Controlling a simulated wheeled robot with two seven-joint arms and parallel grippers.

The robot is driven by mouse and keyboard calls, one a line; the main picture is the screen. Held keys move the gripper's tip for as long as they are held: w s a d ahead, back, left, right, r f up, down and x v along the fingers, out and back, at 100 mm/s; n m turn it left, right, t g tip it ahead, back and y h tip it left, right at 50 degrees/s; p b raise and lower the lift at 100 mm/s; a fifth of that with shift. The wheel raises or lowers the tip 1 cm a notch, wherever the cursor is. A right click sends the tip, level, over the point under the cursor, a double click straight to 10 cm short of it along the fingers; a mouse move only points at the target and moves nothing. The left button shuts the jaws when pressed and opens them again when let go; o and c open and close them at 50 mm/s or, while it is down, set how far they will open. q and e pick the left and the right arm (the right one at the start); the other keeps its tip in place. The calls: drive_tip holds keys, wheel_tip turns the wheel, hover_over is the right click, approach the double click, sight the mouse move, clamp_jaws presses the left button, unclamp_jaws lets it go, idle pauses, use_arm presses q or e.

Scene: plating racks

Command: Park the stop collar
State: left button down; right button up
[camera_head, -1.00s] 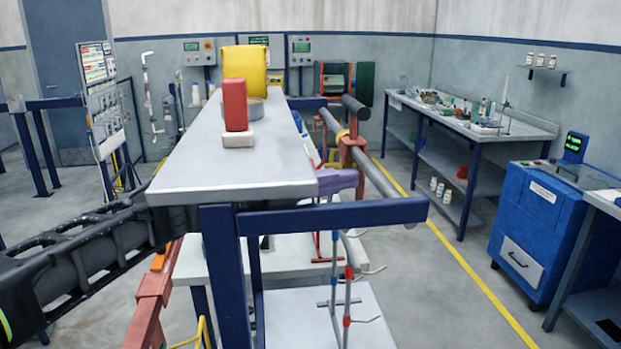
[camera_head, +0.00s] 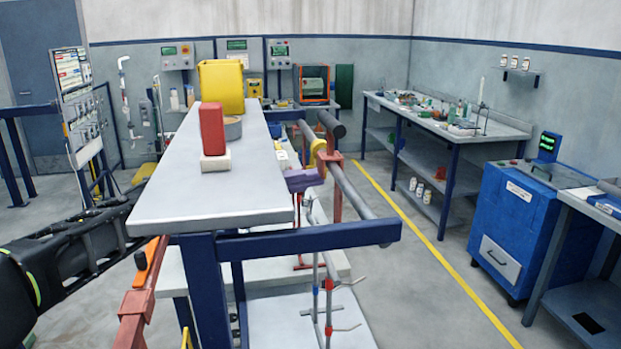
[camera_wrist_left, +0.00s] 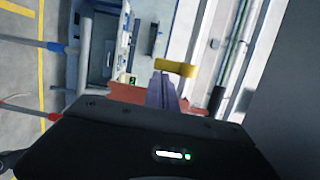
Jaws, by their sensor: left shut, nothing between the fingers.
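A yellow collar (camera_head: 318,150), which looks like the stop collar, sits by a red bracket (camera_head: 331,172) on a grey bar (camera_head: 358,195) to the right of the narrow table. It also shows in the left wrist view (camera_wrist_left: 178,68), just beyond the fingertips. My left gripper (camera_head: 310,180) has purple-looking fingers, which stick out past the table's right edge, a little below and nearer than the collar. The fingers (camera_wrist_left: 161,88) are shut with nothing between them. The tabletop hides the gripper's body and part of the arm. My right gripper is not in view.
The narrow table (camera_head: 215,200) carries a red block (camera_head: 212,130) on a white base, a grey round dish (camera_head: 232,127) and a yellow bin (camera_head: 222,87). A blue rail (camera_head: 310,240) crosses in front of the bar. Open floor lies to the right, before a blue cabinet (camera_head: 520,230).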

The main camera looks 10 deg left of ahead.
use_arm(q)
drive_tip(key=w+a+p, duration=0.3)
drive_tip(key=w, duration=0.4)
drive_tip(key=w+a+p, duration=0.3)
drive_tip(key=w+p, duration=0.1)
drive_tip(key=w, duration=0.3)
drive_tip(key=shift+r, duration=0.15)
